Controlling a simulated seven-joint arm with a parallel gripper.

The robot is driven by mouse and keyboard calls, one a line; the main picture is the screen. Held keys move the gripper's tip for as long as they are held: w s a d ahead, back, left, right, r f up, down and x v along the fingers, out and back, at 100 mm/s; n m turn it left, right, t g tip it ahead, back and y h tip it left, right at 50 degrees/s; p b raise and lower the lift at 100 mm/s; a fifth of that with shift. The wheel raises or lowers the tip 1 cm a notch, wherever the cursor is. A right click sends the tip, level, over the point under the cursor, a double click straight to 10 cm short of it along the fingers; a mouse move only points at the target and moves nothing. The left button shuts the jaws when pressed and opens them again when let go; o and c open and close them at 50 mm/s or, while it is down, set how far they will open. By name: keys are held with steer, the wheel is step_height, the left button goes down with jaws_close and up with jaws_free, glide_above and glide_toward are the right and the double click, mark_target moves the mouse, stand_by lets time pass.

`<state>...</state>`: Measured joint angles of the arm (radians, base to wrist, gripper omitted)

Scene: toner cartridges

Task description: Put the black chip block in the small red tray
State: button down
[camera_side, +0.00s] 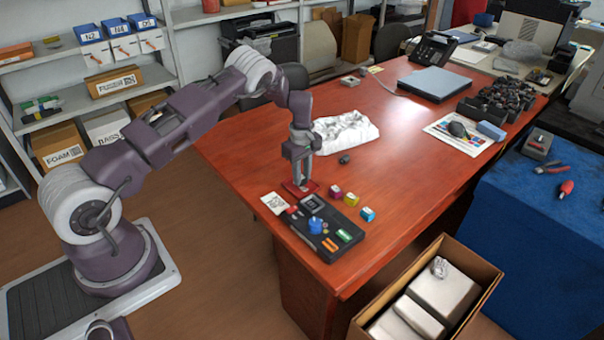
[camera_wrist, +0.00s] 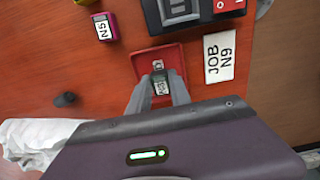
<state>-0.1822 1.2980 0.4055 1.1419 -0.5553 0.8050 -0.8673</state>
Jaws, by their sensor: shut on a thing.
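The small red tray (camera_side: 291,187) lies on the desk behind the black device in the side view. It also shows in the wrist view (camera_wrist: 143,62), at the top centre. My gripper (camera_side: 300,180) points straight down over the tray. In the wrist view my gripper (camera_wrist: 159,80) is shut on a small dark block (camera_wrist: 161,89) with a white label, which appears to be the black chip block. The block lies over the tray in that view; whether it touches the tray floor I cannot tell. The fingers hide its sides.
A black device (camera_side: 330,238) with a blue knob stands in front of the tray. A job card (camera_side: 274,203) lies left of the tray. Magenta (camera_side: 335,191), yellow (camera_side: 350,199) and cyan (camera_side: 367,214) blocks stand to the right. Crumpled white material (camera_side: 345,131) and a small dark object (camera_side: 344,159) lie behind.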

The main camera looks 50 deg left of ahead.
steer(key=shift+f, duration=0.55)
stand_by(0.6)
steer(key=c, duration=1.1)
jaws_free()
steer(key=shift+r, duration=2.2)
